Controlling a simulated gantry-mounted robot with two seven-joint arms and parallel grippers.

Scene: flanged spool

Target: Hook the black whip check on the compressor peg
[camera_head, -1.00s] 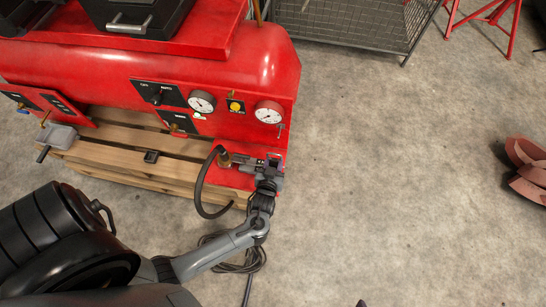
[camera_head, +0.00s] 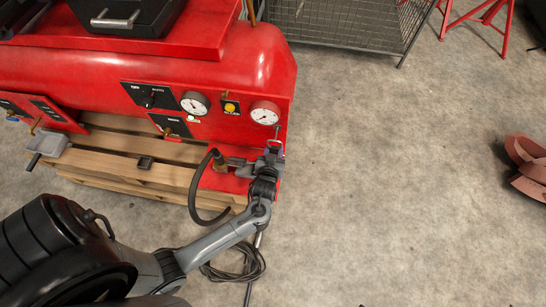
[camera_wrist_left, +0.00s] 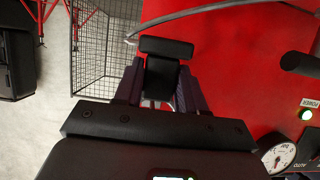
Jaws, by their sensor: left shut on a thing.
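In the head view my left gripper (camera_head: 268,168) is at the right end of the red compressor (camera_head: 200,60), just below the right-hand gauge. In the left wrist view its two fingers are closed on a black block-like piece (camera_wrist_left: 166,48), apparently part of the whip check. A thin grey cable (camera_wrist_left: 205,9) arcs above that piece. In the head view a small silver part (camera_head: 277,132), possibly the peg, hangs below the gauge just above the gripper; contact between them cannot be told. A thick black curved hose (camera_head: 193,195) bends left of the gripper. My right gripper is out of view.
The compressor stands on a wooden pallet (camera_head: 105,160). Gauges (camera_head: 264,113) and switches line its front. A dark cable coil (camera_head: 250,265) lies on the floor below my arm. A wire cage (camera_head: 350,25) stands behind. The concrete floor at right is mostly clear.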

